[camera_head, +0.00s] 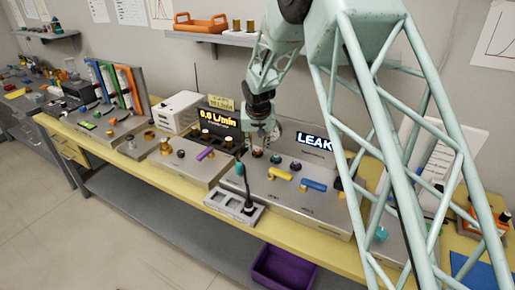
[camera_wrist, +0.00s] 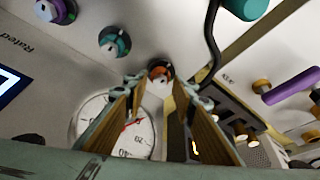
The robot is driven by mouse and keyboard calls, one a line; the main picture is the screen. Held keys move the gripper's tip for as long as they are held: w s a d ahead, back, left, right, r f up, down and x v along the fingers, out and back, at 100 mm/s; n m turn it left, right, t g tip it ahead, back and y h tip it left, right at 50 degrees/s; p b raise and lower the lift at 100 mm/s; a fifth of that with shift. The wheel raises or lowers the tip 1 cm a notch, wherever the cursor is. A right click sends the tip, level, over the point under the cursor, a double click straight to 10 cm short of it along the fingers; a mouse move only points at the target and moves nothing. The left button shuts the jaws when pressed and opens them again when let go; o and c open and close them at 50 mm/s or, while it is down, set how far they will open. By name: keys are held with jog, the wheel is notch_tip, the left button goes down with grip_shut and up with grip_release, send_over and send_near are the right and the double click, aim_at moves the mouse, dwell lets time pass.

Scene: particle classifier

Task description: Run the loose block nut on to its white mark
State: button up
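Three coloured round fittings with pale centres sit in a row on a grey panel in the wrist view: orange-red (camera_wrist: 160,72), teal (camera_wrist: 114,41) and purple (camera_wrist: 54,10). I cannot tell which is the loose block nut, and no white mark is clear. My gripper (camera_wrist: 160,84) is open, its two fingers apart, with the orange-red fitting showing between and just beyond the tips. Nothing is held. In the head view my gripper (camera_head: 262,128) points down over the back of the grey panel box (camera_head: 305,203), and the fittings there are small and partly hidden.
A dial gauge (camera_wrist: 118,130) lies partly behind a finger. A black hose with a teal end (camera_wrist: 245,8) runs close by. A LEAK display (camera_head: 314,143) stands right of the gripper, a flow display (camera_head: 218,118) left. Yellow (camera_head: 281,173) and blue (camera_head: 313,185) handles lie in front.

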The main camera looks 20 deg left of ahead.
jog(key=v, duration=1.1)
jog(key=shift+d, duration=0.1)
dwell(0.5)
jog(key=s+d+r+h, duration=0.1)
jog(key=s+d+r, duration=0.2)
jog(key=d+r, duration=0.55)
jog(key=s+d+r, duration=0.3)
jog(key=d+r, duration=0.3)
jog(key=d, duration=0.6)
jog(key=s+d+r+m, duration=0.1)
jog(key=s+d+r, duration=0.45)
jog(key=d, duration=0.25)
jog(key=s+d+r, duration=0.4)
jog(key=s+d, duration=0.2)
jog(key=d, duration=0.2)
jog(key=s+d+r+m, duration=0.1)
jog(key=s+d, duration=0.4)
jog(key=s, duration=0.4)
jog(key=s+d+r+m, duration=0.1)
jog(key=s+d+r, duration=0.1)
jog(key=s+d, duration=0.5)
jog(key=s+d+f, duration=0.1)
jog(key=s+f, duration=0.1)
jog(key=s, duration=0.8)
jog(key=s+d+f+m, duration=0.1)
jog(key=s+f, duration=0.1)
jog(key=s, duration=0.9)
jog(key=shift+h, duration=0.3)
